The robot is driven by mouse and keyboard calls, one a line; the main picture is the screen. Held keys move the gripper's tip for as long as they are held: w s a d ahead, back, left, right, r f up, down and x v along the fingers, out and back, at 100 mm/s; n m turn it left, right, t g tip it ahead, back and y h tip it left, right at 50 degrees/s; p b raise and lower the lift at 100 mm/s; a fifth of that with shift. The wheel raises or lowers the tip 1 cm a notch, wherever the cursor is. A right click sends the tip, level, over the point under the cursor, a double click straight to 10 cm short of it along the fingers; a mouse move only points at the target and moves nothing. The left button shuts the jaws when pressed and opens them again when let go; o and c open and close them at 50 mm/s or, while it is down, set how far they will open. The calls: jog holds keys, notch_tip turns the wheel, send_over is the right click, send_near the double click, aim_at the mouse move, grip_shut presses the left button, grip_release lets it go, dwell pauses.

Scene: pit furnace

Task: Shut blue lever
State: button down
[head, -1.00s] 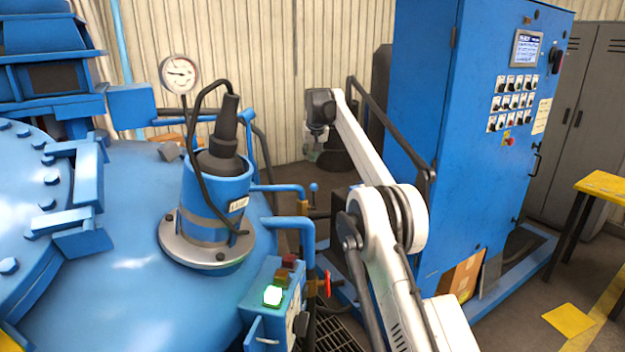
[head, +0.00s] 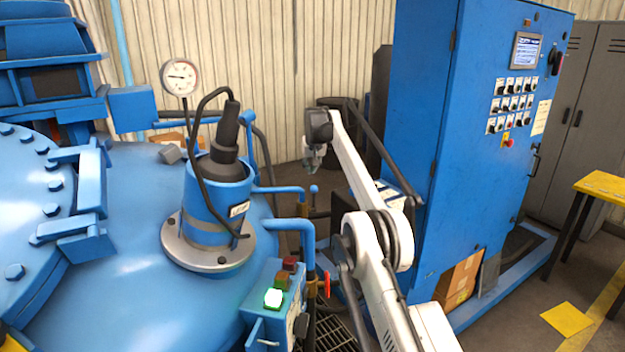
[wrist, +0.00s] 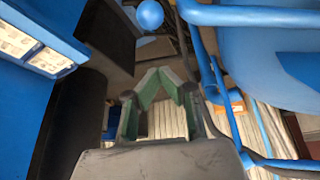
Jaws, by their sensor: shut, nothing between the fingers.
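A blue lever with a round knob (head: 314,190) stands upright beside the blue pipes, right of the furnace lid in the head view. In the wrist view a blue ball, which looks like this lever's knob (wrist: 150,14), shows at the top, beyond the fingertips. My gripper (head: 314,165) hangs just above the knob in the head view, small and partly dark. In the wrist view my gripper (wrist: 160,74) has its green-grey fingers drawn together at the tips, with nothing held. I see no contact with the knob. The lever's lower part is hard to make out.
Blue pipes (wrist: 260,16) run close on the right in the wrist view. A tall blue control cabinet (head: 420,120) stands right of my arm. A button box with a lit green button (head: 273,298) and a red valve handle (head: 327,284) are in front.

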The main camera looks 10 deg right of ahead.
aim_at(314, 199)
jog(key=p+x, duration=0.4)
jog(key=p, duration=0.1)
jog(key=shift+f, duration=0.4)
jog(key=shift+s+f+b, duration=0.15)
jog(key=shift+s+b, duration=0.35)
jog(key=shift+s, duration=1.3)
jog(key=shift+s+b, duration=0.2)
jog(key=shift+b, duration=0.2)
